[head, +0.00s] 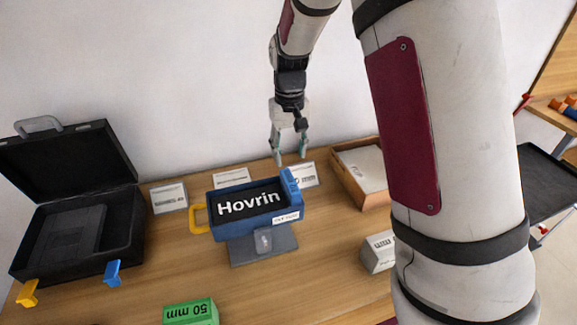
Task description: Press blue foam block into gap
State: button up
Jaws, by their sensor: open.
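A blue box-like unit (229,232) with a black face marked "Hovrin" stands on a grey base (245,250) on the wooden table. A lighter blue piece (291,187) stands upright at its right end; I cannot tell whether this is the foam block or a latch. A yellow loop (198,219) sticks out at its left end. No gap can be made out clearly. My gripper (289,157) points down with its fingers apart, empty, behind and above the blue piece in the picture. It appears clear of the unit, though its exact distance cannot be told.
An open black case (120,235) stands at the left. My arm hides the table's right part.

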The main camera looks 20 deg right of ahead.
jog(key=s+r+t, duration=0.3)
jog(key=s+r, duration=0.9)
jog(key=r, duration=0.3)
jog(key=s+r+t, duration=0.2)
jog(key=s+r, duration=0.1)
jog(key=s, duration=1.2)
jog(key=shift+t, duration=0.3)
